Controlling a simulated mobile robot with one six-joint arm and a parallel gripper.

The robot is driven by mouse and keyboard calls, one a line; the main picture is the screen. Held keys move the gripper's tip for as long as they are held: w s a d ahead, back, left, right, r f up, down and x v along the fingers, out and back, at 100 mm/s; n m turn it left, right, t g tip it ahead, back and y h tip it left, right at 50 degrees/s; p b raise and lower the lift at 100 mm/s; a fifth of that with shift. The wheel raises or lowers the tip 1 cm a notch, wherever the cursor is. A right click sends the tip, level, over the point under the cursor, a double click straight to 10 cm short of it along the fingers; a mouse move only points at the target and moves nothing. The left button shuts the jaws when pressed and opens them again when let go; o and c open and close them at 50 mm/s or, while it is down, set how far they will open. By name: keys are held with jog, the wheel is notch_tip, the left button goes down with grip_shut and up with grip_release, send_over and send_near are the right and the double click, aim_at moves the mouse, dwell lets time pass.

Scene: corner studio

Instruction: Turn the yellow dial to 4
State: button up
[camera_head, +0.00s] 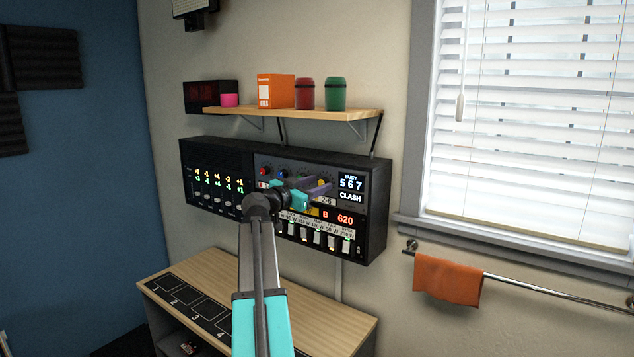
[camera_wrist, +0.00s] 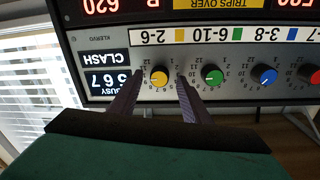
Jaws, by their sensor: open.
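The yellow dial (camera_head: 321,182) is on the front of the black wall panel, at the right end of a row of dials in the head view. In the wrist view, which shows the panel upside down, the yellow dial (camera_wrist: 159,77) has small numbers around it; its pointer setting is too small to read. My gripper (camera_wrist: 160,80) is open, with one finger on each side of the yellow dial. I cannot tell whether the fingers touch it. In the head view my gripper (camera_head: 318,188) is in front of the panel and partly covers the dial row.
Beside it are the green dial (camera_wrist: 212,75), blue dial (camera_wrist: 264,75) and red dial (camera_wrist: 309,74). A display (camera_head: 351,186) reads BUSY 5 6 7 and CLASH. Below are a 620 readout (camera_head: 345,220) and several switches (camera_head: 317,237). A shelf (camera_head: 285,112) with containers hangs above.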

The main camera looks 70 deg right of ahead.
jog(key=shift+s+d, duration=0.1)
jog(key=shift+d, duration=0.2)
jog(key=c, duration=1)
jog(key=shift+c, duration=0.2)
